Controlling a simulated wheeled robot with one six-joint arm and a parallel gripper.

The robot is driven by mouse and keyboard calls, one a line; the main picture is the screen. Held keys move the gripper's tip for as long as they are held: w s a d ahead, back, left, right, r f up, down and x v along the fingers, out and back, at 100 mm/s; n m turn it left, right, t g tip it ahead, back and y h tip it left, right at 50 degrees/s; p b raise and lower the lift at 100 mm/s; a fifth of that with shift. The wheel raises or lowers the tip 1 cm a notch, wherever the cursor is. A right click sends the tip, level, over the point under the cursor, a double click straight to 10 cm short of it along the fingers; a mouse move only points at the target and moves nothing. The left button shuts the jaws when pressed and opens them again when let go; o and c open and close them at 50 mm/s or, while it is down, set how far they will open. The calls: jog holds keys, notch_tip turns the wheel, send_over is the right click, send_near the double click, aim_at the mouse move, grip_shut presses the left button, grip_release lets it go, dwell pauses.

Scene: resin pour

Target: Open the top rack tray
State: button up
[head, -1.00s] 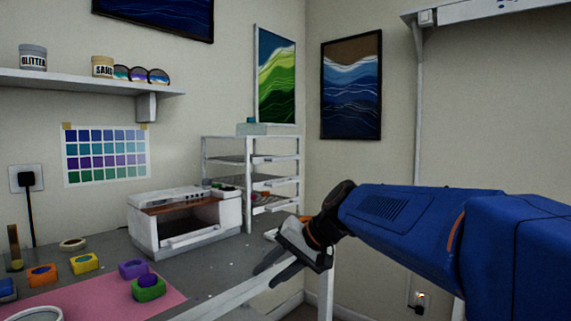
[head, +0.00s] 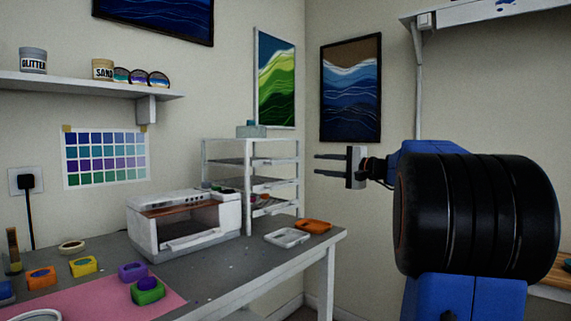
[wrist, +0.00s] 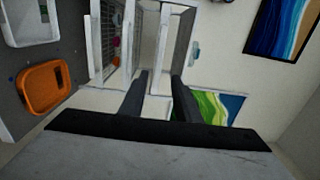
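The white rack (head: 202,158) stands at the back of the bench with its tiers stacked. Its top tray (head: 275,161) shows a pale front bar and appears pushed in level with the trays below. My gripper (head: 316,164) is open and empty, just right of the rack at about top-tray height, with its fingers pointing left. In the wrist view the rack appears turned on its side, and the top tray's front bar (wrist: 163,45) lines up between my two dark fingers (wrist: 158,78). I see no contact; the exact gap is hard to tell.
A white oven-like box (head: 185,222) stands left of the rack. A white shallow tray (head: 287,237) and an orange tray (head: 313,226) lie on the bench in front of it. A teal-topped box (head: 251,130) sits on the rack. The space right of the rack is open.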

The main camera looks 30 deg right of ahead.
aim_at(287, 162)
jog(key=x, duration=1.6)
jog(key=shift+w+f, duration=0.1)
jog(key=shift+w, duration=0.05)
jog(key=shift+c, duration=0.3)
grip_shut()
